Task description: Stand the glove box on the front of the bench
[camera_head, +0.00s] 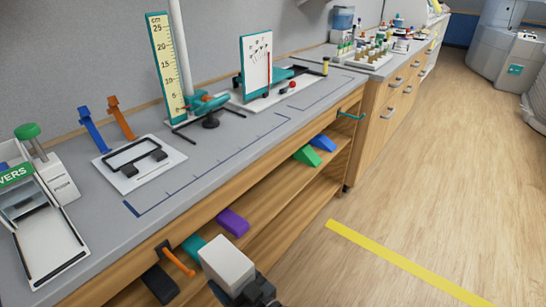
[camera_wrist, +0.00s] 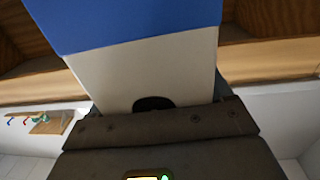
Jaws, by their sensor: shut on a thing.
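The glove box (camera_head: 227,263) shows as a pale box at the bottom centre of the head view, in front of the bench's open shelves. In the wrist view the glove box (camera_wrist: 150,75) is large, white with a blue part, with a dark oval opening near my gripper. My gripper (camera_head: 250,290) is shut on it; in the wrist view my dark gripper (camera_wrist: 165,125) covers its near edge. The grey bench (camera_head: 215,165) runs up to the right. A blue line marks a strip along its front, which is bare.
Purple (camera_head: 232,221), green and blue blocks lie on the shelf.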

